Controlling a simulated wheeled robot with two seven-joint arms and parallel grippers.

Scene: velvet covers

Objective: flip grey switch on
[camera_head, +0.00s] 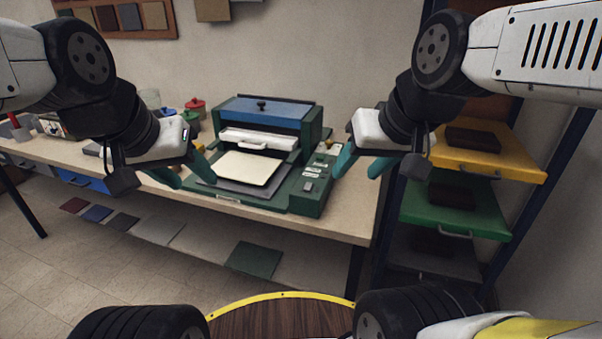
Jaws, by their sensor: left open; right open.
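The green machine (268,197) with a blue top stands on the workbench. A small grey switch (308,186) sits on the control strip at its right side, beside several small labels. My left gripper (196,179) is open and empty, with teal fingers at the left front of the machine. My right gripper (356,165) is open and empty, just right of the control strip and above the switch's level. It appears apart from the switch. Whether the switch is on or off is too small to tell.
A pale pad (248,168) lies on the machine's front plate. Red (195,106) and green lidded pots stand behind my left gripper. A rack with a yellow shelf (490,158) and a green shelf (462,214) stands at right. The bench (345,213) is clear near its front right corner.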

